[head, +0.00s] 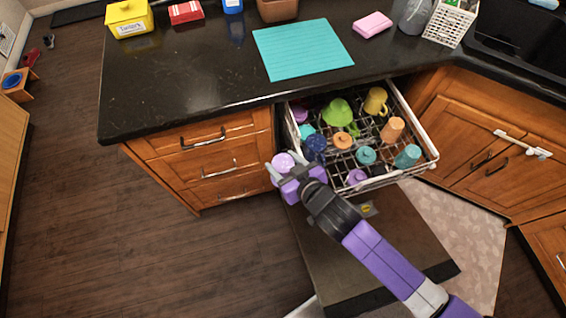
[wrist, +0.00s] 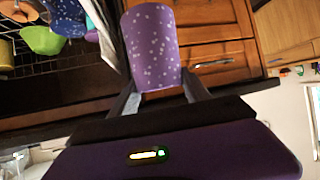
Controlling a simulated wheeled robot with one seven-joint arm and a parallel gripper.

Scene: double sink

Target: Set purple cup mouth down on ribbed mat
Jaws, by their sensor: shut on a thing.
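The purple cup (head: 283,163) is held in my gripper (head: 284,172), just left of the pulled-out dishwasher rack. In the wrist view the cup (wrist: 152,48) is light purple with white speckles and sits between the two fingers of my gripper (wrist: 158,98). Which end is its mouth I cannot tell. The ribbed mat (head: 302,48) is teal and lies flat and bare on the black counter, above and apart from the gripper in the head view.
The dishwasher rack (head: 419,171) holds several cups and bowls. Its open door (head: 380,245) lies below. A pink sponge (head: 373,24) and a white basket (head: 450,22) stand right of the mat. A yellow box (head: 129,18) stands at the left. The counter (head: 190,75) left of the mat is clear.

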